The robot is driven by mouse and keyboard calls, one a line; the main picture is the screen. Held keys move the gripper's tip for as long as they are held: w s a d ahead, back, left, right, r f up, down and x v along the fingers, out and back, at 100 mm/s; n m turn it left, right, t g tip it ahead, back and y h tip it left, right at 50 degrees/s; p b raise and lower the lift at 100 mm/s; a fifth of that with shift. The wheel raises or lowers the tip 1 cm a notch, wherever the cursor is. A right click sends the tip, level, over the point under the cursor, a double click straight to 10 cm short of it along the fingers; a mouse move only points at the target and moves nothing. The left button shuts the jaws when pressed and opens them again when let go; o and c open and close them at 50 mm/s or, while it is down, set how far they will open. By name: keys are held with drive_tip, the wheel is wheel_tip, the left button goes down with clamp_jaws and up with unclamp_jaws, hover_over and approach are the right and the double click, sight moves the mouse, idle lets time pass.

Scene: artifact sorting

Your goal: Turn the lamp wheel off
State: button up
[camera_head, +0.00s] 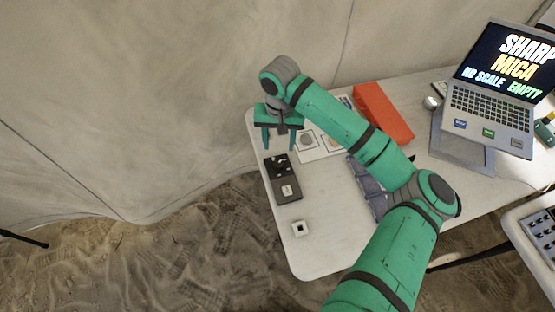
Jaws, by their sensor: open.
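No part can be named for sure as the lamp wheel at this size. A flat black device (289,196) with a pale patch and a dark raised part at its far end lies near the table's left edge. A small white block (300,229) with a dark centre sits in front of it. My gripper (280,145) is open and empty, with its two green fingers apart. It appears just beyond the black device's far end in the picture; its height above the table is hard to tell.
A white table (330,240) carries white cards (320,146), a red-orange box (383,112) and a grey tray (366,185) partly hidden by my arm. A laptop (497,95) stands on a grey stand at the right. The table's front left is mostly clear.

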sight(279, 163)
wheel_tip(279, 163, down, 11)
drive_tip(key=shift+r, duration=0.2)
idle(0.3)
drive_tip(key=shift+c, duration=0.5)
drive_tip(key=c, duration=1)
